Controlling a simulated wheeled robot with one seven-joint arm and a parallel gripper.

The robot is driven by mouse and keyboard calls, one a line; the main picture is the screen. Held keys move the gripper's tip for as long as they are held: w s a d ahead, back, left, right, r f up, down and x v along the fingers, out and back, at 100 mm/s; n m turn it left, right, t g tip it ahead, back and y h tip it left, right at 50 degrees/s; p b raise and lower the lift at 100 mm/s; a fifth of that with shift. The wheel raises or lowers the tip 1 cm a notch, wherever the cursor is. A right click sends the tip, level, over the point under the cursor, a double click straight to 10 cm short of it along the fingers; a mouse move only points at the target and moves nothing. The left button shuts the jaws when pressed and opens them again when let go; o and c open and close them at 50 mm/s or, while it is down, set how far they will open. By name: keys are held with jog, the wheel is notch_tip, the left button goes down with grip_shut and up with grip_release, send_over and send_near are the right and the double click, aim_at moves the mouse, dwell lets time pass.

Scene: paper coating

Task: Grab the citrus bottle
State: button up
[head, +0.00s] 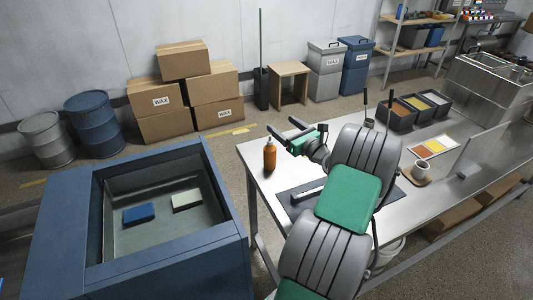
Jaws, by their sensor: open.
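The citrus bottle, an orange-brown bottle (269,156) with a pale nozzle top, stands upright near the left corner of the steel table (400,198). My gripper (281,133) is open just above and to the right of the bottle, its two dark fingers pointing left. I see nothing between the fingers. In this view the fingers lie close to the bottle top, but I cannot tell the exact gap or whether they touch.
A blue bin (70,235) with a blue block (139,213) and a pale block (187,201) stands left of the table. My arm covers part of a dark mat (284,199).

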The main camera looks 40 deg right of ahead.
jog(key=b, duration=1)
send_over(274, 157)
jog(key=s, duration=0.5)
notch_tip(274, 157, down, 11)
jog(key=f, duration=0.7)
jog(key=shift+w+a+f, duration=0.1)
jog(key=shift+a+f, duration=0.1)
jog(key=shift+a, duration=0.05)
jog(key=w, duration=0.2)
jog(key=w+p, duration=0.1)
jog(key=w, duration=0.4)
jog(key=shift+w+d+r, duration=0.2)
jog(key=shift+w+d, duration=0.1)
jog(key=shift+c, duration=0.4)
grip_shut()
